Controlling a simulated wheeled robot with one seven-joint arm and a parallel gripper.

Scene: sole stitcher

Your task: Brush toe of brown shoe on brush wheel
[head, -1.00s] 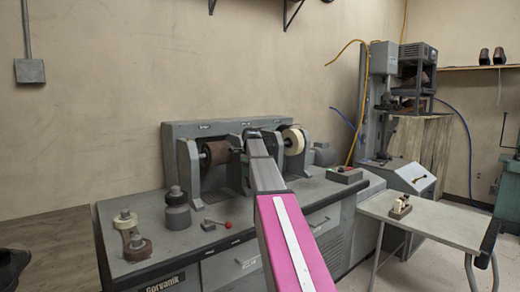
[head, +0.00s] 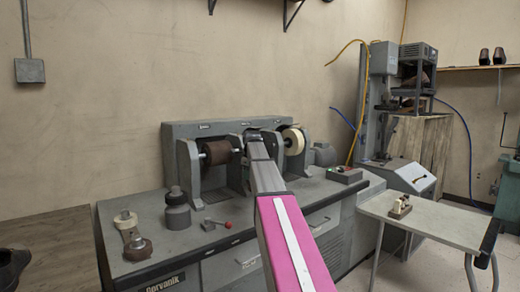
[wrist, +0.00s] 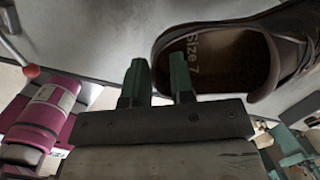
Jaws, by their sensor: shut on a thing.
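A brown shoe (wrist: 225,60) with "Size 7" printed inside fills the upper right of the wrist view. My gripper (wrist: 158,72) is shut on the shoe's rim, one green finger outside and one over the inside. The shoe's toe is out of sight, and my arm hides the gripper and shoe in the head view. In the head view, a brown roller-shaped wheel (head: 218,152) and a cream wheel (head: 293,141) sit on the grey machine, left and right of my arm's far end. I cannot tell which is the brush wheel, nor whether the shoe touches either.
A small white table (head: 440,222) stands right. A dark shoe (head: 12,268) is at the left edge. A tall press (head: 382,105) stands behind.

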